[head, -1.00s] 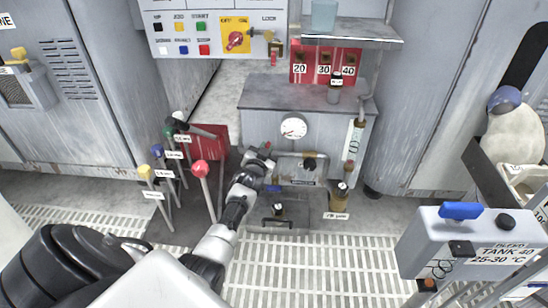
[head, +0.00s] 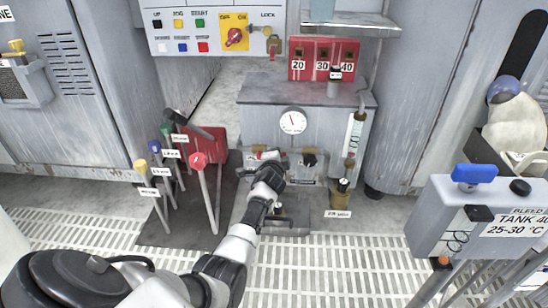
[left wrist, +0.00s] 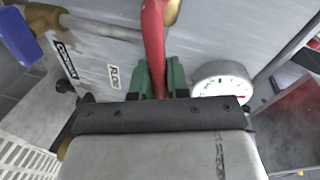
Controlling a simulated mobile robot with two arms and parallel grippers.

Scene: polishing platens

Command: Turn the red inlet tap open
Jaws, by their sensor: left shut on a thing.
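The red inlet tap shows in the left wrist view as a long red handle (left wrist: 154,45) beside a brass fitting (left wrist: 172,11). The green fingers of my left gripper (left wrist: 158,80) are shut on the lower part of this handle. In the head view my left gripper (head: 268,174) is at the front of the grey cabinet, below the round gauge. Only a small red part of the tap (head: 265,154) shows there, just above the gripper. The gripper and wrist hide the rest of it. My right gripper is not in view.
The round white gauge (head: 293,121) is close to the gripper. A blue handle (left wrist: 19,38) and pipe lie at left in the wrist view. Several knobbed levers (head: 197,160) stand left of my arm. A grey tank box (head: 440,215) is at right.

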